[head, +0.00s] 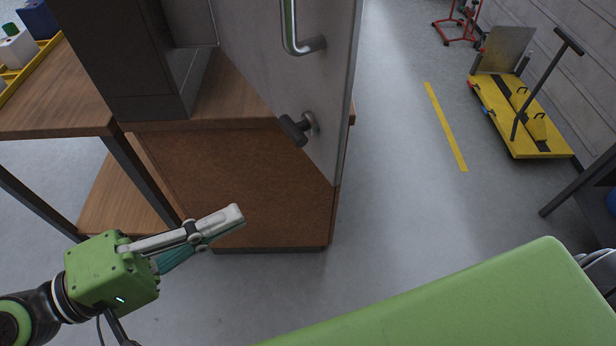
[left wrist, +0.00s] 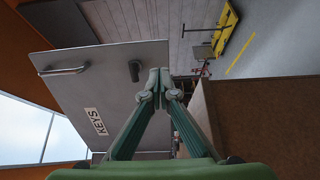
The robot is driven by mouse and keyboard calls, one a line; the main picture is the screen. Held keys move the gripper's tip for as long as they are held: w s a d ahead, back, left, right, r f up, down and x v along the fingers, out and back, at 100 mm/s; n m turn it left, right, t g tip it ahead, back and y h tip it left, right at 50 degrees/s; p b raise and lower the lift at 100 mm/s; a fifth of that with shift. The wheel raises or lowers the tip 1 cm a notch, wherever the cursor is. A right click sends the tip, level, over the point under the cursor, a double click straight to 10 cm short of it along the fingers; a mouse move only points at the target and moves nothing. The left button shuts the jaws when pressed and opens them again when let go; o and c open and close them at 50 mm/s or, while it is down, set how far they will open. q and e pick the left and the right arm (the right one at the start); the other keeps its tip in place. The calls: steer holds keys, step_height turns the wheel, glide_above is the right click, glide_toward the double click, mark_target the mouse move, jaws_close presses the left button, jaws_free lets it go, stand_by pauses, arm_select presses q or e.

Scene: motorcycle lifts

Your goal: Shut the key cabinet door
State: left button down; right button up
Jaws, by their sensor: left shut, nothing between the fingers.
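The key cabinet (head: 115,60) is a dark grey box on a wooden bench. Its grey door (head: 325,80) stands open, swung out past the bench edge. The door carries a bar handle (head: 290,25) and a dark turn knob (head: 297,128). In the left wrist view the door (left wrist: 105,75) shows a KEYS label (left wrist: 96,121), the bar handle (left wrist: 63,71) and the knob (left wrist: 134,70). My left gripper (head: 238,215) is shut and empty, below and left of the door's lower edge in the head view.
The wooden bench (head: 60,95) has dark metal legs and a brown panel (head: 240,180) below the cabinet. A yellow platform cart (head: 540,140) stands at the right. The grey floor right of the door is clear, with a yellow line (head: 445,125).

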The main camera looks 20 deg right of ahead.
mark_target(327, 171)
arm_select(q)
steer(key=p+x, duration=0.2)
steer(key=x, duration=0.2)
steer(key=p+x, duration=0.6)
steer(key=x, duration=0.1)
steer(key=shift+d+r, duration=0.3)
steer(key=shift+w+d+f+p, duration=0.15)
steer(key=shift+d+f+p, duration=0.15)
steer(key=shift+d, duration=0.25)
steer(key=shift+r, duration=0.1)
